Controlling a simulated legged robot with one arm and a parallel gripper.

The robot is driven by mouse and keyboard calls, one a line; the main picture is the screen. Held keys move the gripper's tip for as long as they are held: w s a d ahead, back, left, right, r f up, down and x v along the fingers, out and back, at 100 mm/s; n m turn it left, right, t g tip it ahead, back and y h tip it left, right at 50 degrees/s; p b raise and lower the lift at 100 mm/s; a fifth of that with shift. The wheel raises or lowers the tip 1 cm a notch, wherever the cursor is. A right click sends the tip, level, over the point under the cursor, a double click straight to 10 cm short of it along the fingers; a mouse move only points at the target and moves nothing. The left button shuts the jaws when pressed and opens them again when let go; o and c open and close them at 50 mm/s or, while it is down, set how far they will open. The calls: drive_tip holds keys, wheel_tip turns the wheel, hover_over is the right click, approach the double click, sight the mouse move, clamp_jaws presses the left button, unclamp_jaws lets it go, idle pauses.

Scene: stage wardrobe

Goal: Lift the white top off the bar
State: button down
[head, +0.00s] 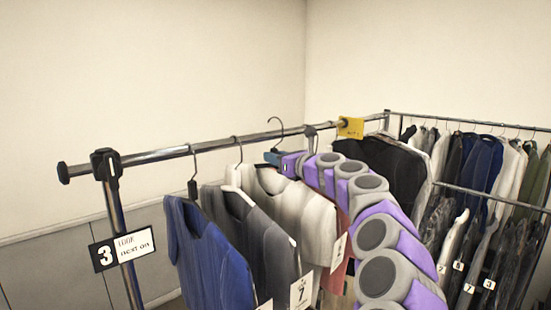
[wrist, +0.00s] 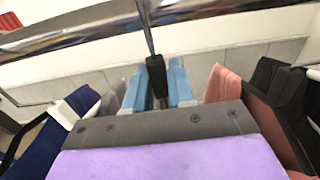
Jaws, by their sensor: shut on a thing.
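The white top (head: 308,212) hangs from its hanger between a grey top and a salmon garment in the head view. Its hanger hook (head: 276,121) stands above the bar (head: 222,143), with its curve higher than the other hooks. My gripper (head: 272,158) is at the hanger's neck, just below the bar line. In the wrist view the blue fingers (wrist: 158,90) are shut on the black neck (wrist: 156,76) of the hanger, and its thin wire runs up in front of the bar (wrist: 80,36). My arm hides part of the top's right side.
A blue top (head: 208,250) and a grey top (head: 262,240) hang close on the left. A salmon garment (head: 338,262) and a black garment (head: 385,165) hang on the right. A yellow tag (head: 350,128) sits at the bar's far end. A second full rack (head: 480,122) stands at right.

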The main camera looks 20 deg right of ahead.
drive_tip(key=shift+s+d+r, duration=0.15)
drive_tip(key=shift+s+d, duration=0.1)
drive_tip(key=shift+s, duration=0.4)
drive_tip(key=shift+s+d, duration=0.2)
drive_tip(key=shift+s, duration=0.25)
drive_tip(key=shift+v, duration=0.8)
drive_tip(key=shift+s+d+p, duration=0.2)
drive_tip(key=shift+s+p, duration=0.2)
drive_tip(key=shift+s, duration=0.25)
drive_tip(key=shift+p+v, duration=0.3)
drive_tip(key=shift+v, duration=1.05)
drive_tip(key=shift+s, duration=0.15)
drive_tip(key=shift+s+d, duration=0.1)
drive_tip(key=shift+s, duration=0.1)
drive_tip(key=p+v, duration=0.2)
drive_tip(key=v, duration=4.5)
drive_tip(key=shift+s, duration=0.15)
